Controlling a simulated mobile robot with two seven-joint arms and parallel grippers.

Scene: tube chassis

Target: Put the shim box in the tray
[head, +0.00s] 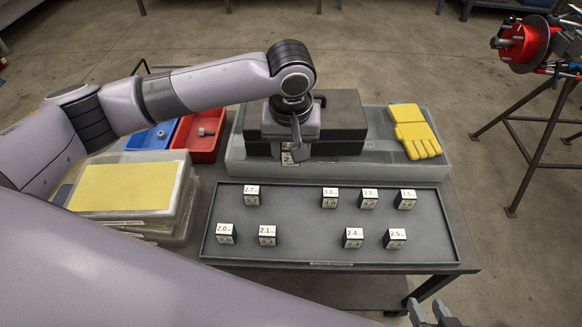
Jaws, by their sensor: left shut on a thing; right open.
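The grey tray (300,225) lies on the table and holds several small black shim boxes with white number labels in two loose rows. My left gripper (292,146) points down just behind the tray's far edge, in front of a dark case. It is shut on a shim box (289,158), of which only a small part with a white label shows below the fingers; its number is unreadable. I cannot tell how high it is held. My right gripper (435,317) is open and empty at the bottom edge, in front of the table, partly cut off.
The dark case (345,115) sits on a grey lidded bin (240,155) behind the tray, with yellow gloves (414,130) on the bin. A red bin (200,140) and blue bin (153,137) stand left, behind stacked boxes with a yellow top (125,187). The tray's middle has bare room.

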